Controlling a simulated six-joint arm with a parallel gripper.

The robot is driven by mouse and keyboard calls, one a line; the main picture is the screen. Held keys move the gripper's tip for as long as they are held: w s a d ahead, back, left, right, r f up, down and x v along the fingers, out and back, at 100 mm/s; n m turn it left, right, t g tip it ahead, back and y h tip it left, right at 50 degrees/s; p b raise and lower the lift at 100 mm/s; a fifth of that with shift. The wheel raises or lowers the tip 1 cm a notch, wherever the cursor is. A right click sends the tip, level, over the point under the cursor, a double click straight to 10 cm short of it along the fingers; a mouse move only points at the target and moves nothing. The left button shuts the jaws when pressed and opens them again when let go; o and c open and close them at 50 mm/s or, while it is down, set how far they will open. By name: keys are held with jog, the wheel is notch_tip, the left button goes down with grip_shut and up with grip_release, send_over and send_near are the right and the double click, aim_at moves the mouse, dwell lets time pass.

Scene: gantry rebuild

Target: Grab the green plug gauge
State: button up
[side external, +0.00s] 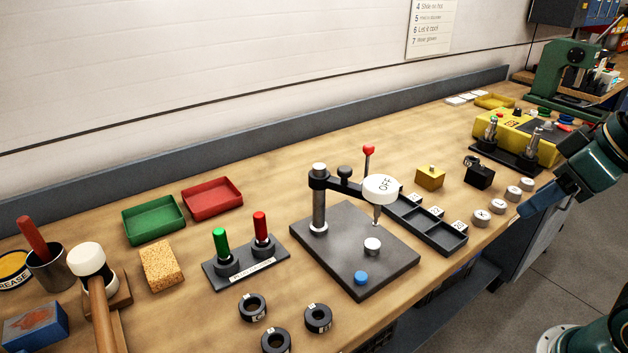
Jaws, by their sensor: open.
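The green plug gauge (221,243) stands upright at the left end of a dark labelled stand (246,266). A red plug gauge (260,228) stands upright beside it in the same stand. My gripper (531,206) is at the right edge of the side external view, over the right part of the bench. It is open, well to the right of the green plug gauge and apart from it. The fingers are small and partly hard to make out.
Green (153,220) and red trays (211,198) lie behind the stand, black rings (252,307) in front.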

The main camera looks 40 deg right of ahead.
jog(key=w+a+r, duration=0.4)
jog(key=w+r, duration=0.1)
jog(key=w, duration=0.5)
jog(key=n+g+y, duration=0.1)
jog(key=n, duration=0.2)
send_over(222, 234)
jog(key=s, duration=0.4)
notch_tip(222, 234, down, 9)
jog(key=shift+s+d, duration=0.1)
jog(key=shift+d, duration=0.3)
jog(key=shift+f, duration=0.1)
jog(key=shift+x, duration=4.15)
